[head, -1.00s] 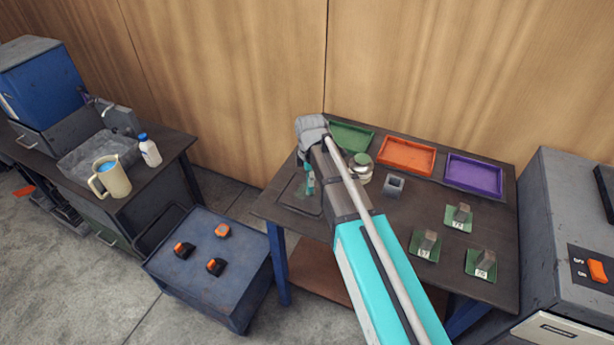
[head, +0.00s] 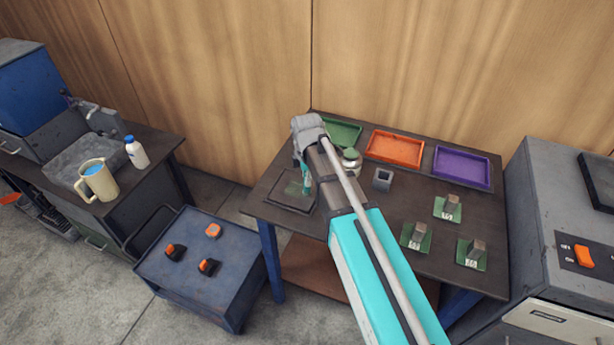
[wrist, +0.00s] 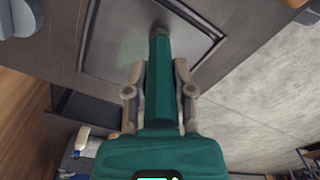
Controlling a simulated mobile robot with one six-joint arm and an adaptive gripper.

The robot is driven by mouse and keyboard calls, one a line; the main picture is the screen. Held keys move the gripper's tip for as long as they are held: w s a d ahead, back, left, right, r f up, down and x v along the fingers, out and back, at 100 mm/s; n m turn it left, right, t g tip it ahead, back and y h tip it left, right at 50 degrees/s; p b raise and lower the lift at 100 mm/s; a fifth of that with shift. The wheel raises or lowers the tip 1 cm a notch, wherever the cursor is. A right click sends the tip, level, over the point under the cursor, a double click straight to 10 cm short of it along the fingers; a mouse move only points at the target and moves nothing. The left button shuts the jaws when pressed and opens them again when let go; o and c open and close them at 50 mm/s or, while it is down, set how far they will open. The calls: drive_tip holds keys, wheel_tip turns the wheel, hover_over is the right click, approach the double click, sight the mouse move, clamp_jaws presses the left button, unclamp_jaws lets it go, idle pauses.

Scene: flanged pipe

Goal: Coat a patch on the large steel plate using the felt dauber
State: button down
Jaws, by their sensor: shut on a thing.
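My gripper (wrist: 159,76) is shut on the felt dauber (wrist: 160,52), a teal-green stick with a dark tip. In the head view the dauber (head: 305,173) hangs from my gripper over the large steel plate (head: 284,204), a dark square at the left of the table. In the wrist view the plate (wrist: 112,20) lies under the dauber's tip, with a faint greenish sheen to the tip's left. I cannot tell whether the tip touches the plate. A glass jar (head: 351,161) stands to the right of my gripper, partly hidden by my arm.
Green (head: 343,133), orange (head: 394,149) and purple (head: 461,168) trays line the table's back. A small grey square cup (head: 382,179) and metal blocks on green cards stand on the right. A blue cart (head: 201,267) is left of the table. The wooden wall is close behind.

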drive_tip(key=shift+s, duration=0.25)
drive_tip(key=shift+a, duration=0.1)
drive_tip(key=shift+w+a, duration=0.35)
drive_tip(key=shift+a, duration=0.55)
drive_tip(key=shift+w+a, duration=0.35)
drive_tip(key=shift+a, duration=0.5)
drive_tip(key=shift+a, duration=0.1)
drive_tip(key=shift+w+a, duration=0.35)
drive_tip(key=shift+a, duration=0.5)
drive_tip(key=shift+w+a, duration=0.3)
drive_tip(key=shift+a, duration=0.5)
drive_tip(key=shift+r, duration=0.1)
wheel_tip(320, 180, up, 6)
drive_tip(key=p, duration=0.6)
